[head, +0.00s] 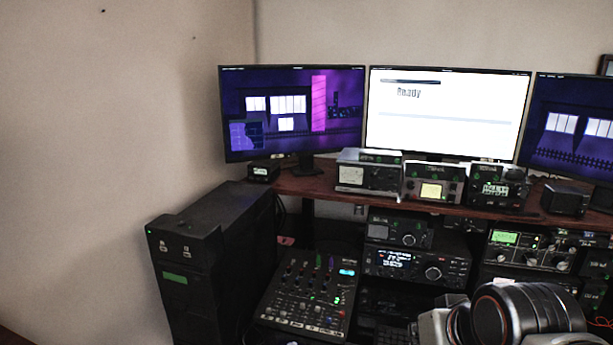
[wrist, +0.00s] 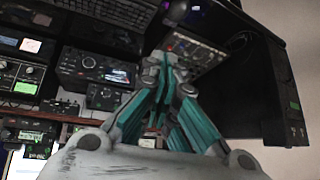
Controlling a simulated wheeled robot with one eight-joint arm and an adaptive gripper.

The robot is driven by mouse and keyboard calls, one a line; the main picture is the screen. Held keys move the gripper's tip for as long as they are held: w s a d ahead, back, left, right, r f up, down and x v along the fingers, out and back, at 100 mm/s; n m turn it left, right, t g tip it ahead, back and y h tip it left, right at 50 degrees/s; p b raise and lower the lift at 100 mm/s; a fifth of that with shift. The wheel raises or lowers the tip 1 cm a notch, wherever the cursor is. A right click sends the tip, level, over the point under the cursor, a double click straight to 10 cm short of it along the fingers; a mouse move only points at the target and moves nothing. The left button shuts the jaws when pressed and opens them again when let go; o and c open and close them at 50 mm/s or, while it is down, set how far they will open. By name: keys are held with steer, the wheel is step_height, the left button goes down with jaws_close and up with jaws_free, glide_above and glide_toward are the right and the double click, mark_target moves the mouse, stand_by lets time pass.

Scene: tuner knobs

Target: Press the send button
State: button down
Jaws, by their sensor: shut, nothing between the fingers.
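No button that I can read as "send" shows in either view; labels are too small or blurred. An audio mixer (head: 305,300) with many small buttons, sliders and a blue display stands on the desk in the head view. The mixer also shows in the wrist view (wrist: 203,50), which sees the scene upside down. My gripper (wrist: 166,66) has teal fingers, shut and empty, and covers part of the mixer there. I cannot tell whether the fingertips touch it. In the head view my arm fills the lower right and the fingers are not visible.
A black cabinet (head: 215,250) with a green label stands left of the mixer. Radios (head: 416,266) are stacked to its right. A shelf (head: 320,187) above carries more units below several monitors (head: 450,110). The middle monitor reads "Ready". A keyboard (wrist: 118,10) shows in the wrist view.

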steer(key=shift+h, duration=0.4)
steer(key=s+f, duration=0.1)
steer(key=s+d+f, duration=0.2)
steer(key=s, duration=0.1)
steer(key=shift+f, duration=0.2)
